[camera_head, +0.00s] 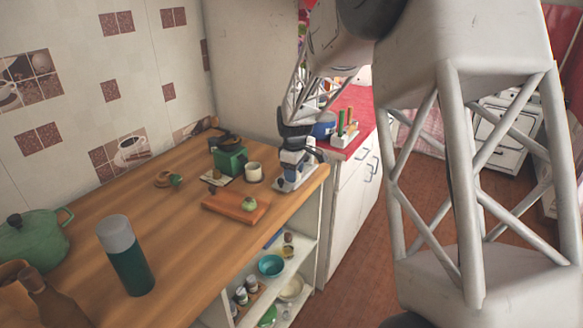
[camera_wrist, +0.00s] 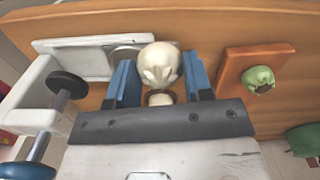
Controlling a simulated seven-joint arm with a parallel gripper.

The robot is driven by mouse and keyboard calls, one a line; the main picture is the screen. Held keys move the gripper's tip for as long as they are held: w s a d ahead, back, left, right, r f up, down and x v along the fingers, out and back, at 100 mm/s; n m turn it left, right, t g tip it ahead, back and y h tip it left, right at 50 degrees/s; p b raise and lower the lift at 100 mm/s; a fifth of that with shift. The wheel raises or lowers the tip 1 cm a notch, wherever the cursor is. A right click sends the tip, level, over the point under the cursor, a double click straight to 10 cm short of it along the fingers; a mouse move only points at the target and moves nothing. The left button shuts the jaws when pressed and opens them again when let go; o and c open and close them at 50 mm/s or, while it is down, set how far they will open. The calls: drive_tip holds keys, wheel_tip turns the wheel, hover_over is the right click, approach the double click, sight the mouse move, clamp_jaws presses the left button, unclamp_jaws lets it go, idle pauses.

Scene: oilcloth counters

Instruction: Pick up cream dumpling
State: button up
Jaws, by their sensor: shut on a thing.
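The cream dumpling (camera_wrist: 159,64) is round and pale with a pleated top. In the wrist view it sits between the two blue fingers of my gripper (camera_wrist: 160,78), which is shut on it. In the head view my gripper (camera_head: 296,152) is at the counter's far right end, over a white appliance. I cannot make out the dumpling there, as the gripper and appliance cover that spot. How far the dumpling is from the surface below is unclear.
The white appliance (camera_wrist: 92,62) with a black knob is close to the left finger. To the right, an orange-brown board (camera_wrist: 232,108) holds a green dumpling-like thing (camera_wrist: 258,80). A green box (camera_head: 231,160), a cream cup (camera_head: 253,172) and a flask (camera_head: 127,262) stand on the wooden counter.

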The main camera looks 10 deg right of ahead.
drive_tip(key=s, duration=0.9)
drive_tip(key=shift+s+r, duration=0.35)
drive_tip(key=shift+r, duration=0.05)
drive_tip(key=shift+a, duration=0.1)
drive_tip(key=shift+a, duration=0.1)
drive_tip(key=s+a, duration=0.2)
drive_tip(key=a, duration=0.6)
drive_tip(key=s+a, duration=0.3)
drive_tip(key=a, duration=0.6)
drive_tip(key=shift+s+a+r, duration=0.2)
drive_tip(key=shift+s+r, duration=0.15)
drive_tip(key=shift+w, duration=0.15)
drive_tip(key=w+a, duration=0.1)
drive_tip(key=w, duration=0.3)
drive_tip(key=w+a+f, duration=0.1)
drive_tip(key=w, duration=0.4)
drive_tip(key=w+a, duration=0.1)
drive_tip(key=w, duration=0.4)
drive_tip(key=shift+w+a+f, duration=0.2)
drive_tip(key=shift+a, duration=0.2)
